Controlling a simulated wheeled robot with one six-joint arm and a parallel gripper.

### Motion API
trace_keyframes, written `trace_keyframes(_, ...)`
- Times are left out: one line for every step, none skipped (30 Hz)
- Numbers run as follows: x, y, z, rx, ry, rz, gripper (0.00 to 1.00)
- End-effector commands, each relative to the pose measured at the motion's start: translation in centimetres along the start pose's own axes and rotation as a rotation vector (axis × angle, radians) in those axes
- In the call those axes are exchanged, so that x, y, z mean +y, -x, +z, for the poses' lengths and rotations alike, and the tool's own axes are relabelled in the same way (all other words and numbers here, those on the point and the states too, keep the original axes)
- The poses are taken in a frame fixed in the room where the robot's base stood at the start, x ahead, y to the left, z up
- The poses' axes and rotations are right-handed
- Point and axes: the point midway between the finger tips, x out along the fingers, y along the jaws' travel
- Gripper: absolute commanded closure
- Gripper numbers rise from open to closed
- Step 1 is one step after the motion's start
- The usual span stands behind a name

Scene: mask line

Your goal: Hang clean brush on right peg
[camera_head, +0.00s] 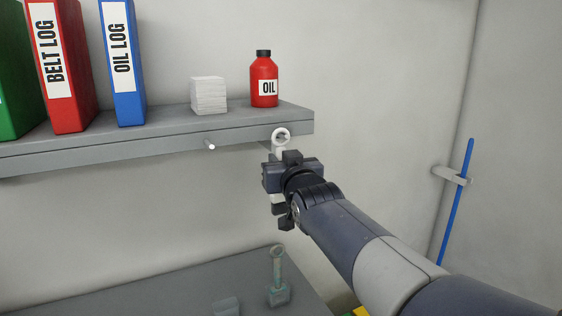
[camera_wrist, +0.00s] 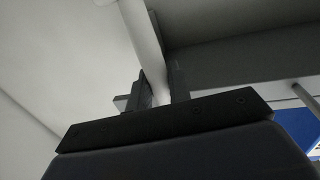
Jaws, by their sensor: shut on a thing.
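My gripper (camera_head: 281,160) is shut on the pale handle of the clean brush (camera_head: 281,137). The brush's ring end sticks up above the jaws, in front of the shelf's front edge near its right end. The handle also shows between the fingers in the wrist view (camera_wrist: 146,45). The brush's lower part is mostly hidden by my gripper. One peg (camera_head: 210,146) sticks out of the shelf front, left of my gripper; a peg also shows in the wrist view (camera_wrist: 307,98). I see no right peg clearly; whether the ring is around one I cannot tell.
The grey shelf (camera_head: 170,137) holds binders, a white stack (camera_head: 208,95) and a red oil bottle (camera_head: 264,84). Below, a grimy greenish brush (camera_head: 278,285) stands on a grey bench (camera_head: 180,296), beside a teal item (camera_head: 226,307). A blue pole (camera_head: 457,200) is at right.

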Motion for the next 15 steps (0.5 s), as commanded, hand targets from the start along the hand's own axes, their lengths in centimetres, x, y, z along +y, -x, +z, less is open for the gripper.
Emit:
trace_keyframes(0.00, 0.01, -0.01, 0.000, 0.000, 0.000, 1.00)
trace_keyframes(0.01, 0.01, -0.01, 0.000, 0.000, 0.000, 1.00)
trace_keyframes(0.01, 0.01, -0.02, 0.000, 0.000, 0.000, 1.00)
trace_keyframes(0.01, 0.01, -0.01, 0.000, 0.000, 0.000, 0.80)
trace_keyframes(0.01, 0.01, -0.01, 0.000, 0.000, 0.000, 0.78)
trace_keyframes(0.01, 0.01, -0.01, 0.000, 0.000, 0.000, 0.75)
trace_keyframes(0.01, 0.01, -0.01, 0.000, 0.000, 0.000, 0.72)
trace_keyframes(0.01, 0.01, -0.01, 0.000, 0.000, 0.000, 0.70)
trace_keyframes(0.01, 0.01, -0.01, 0.000, 0.000, 0.000, 0.67)
trace_keyframes(0.01, 0.01, -0.01, 0.000, 0.000, 0.000, 0.64)
trace_keyframes(0.01, 0.01, -0.01, 0.000, 0.000, 0.000, 0.62)
trace_keyframes(0.01, 0.01, -0.01, 0.000, 0.000, 0.000, 0.58)
trace_keyframes(0.01, 0.01, -0.01, 0.000, 0.000, 0.000, 0.56)
trace_keyframes(0.01, 0.01, 0.00, 0.000, 0.000, 0.000, 0.56)
trace_keyframes(0.01, 0.01, 0.00, 0.000, 0.000, 0.000, 0.56)
